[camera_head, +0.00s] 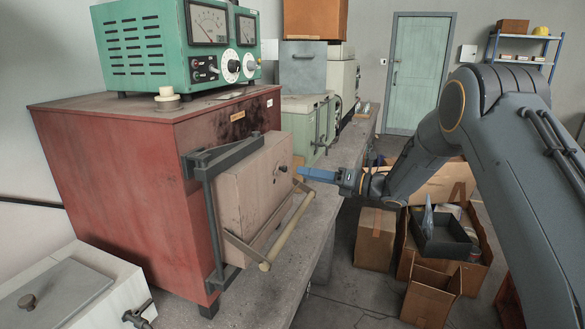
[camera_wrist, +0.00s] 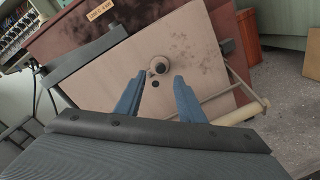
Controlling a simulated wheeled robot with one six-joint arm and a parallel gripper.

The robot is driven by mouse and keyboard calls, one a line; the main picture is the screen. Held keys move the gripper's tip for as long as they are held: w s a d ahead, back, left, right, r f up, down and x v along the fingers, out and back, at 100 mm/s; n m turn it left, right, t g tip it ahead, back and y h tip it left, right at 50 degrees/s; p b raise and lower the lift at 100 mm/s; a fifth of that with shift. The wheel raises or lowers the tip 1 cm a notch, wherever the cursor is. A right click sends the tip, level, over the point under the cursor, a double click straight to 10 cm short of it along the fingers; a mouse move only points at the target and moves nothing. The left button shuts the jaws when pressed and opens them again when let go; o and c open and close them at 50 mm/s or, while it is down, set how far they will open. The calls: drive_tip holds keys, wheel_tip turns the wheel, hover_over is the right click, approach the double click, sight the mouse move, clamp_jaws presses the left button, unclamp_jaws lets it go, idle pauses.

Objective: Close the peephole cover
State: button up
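The red furnace (camera_head: 150,135) has a pale door (camera_head: 250,190) on its front, which looks shut. On the door is a small round knob-like piece (camera_wrist: 159,66), light-rimmed with a dark centre, probably the peephole cover. A small dark hole (camera_wrist: 155,84) shows just beside it, uncovered. In the head view the round piece is a small dark spot (camera_head: 283,169). My gripper (camera_head: 305,173) is in front of the door near it. In the wrist view the blue fingers (camera_wrist: 160,77) are apart and empty, seen either side of the piece; contact cannot be told.
A pale handle bar (camera_head: 288,230) on metal arms sticks out from the door, below my gripper. A dark metal frame (camera_head: 208,200) runs along the door's left side. A green meter box (camera_head: 165,50) stands on the furnace. Cardboard boxes (camera_head: 375,240) stand on the floor.

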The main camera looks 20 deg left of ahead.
drive_tip(key=a, duration=0.2)
drive_tip(key=a+p, duration=0.1)
drive_tip(key=a, duration=0.1)
drive_tip(key=w+a+p, duration=0.1)
drive_tip(key=a, duration=0.1)
clamp_jaws()
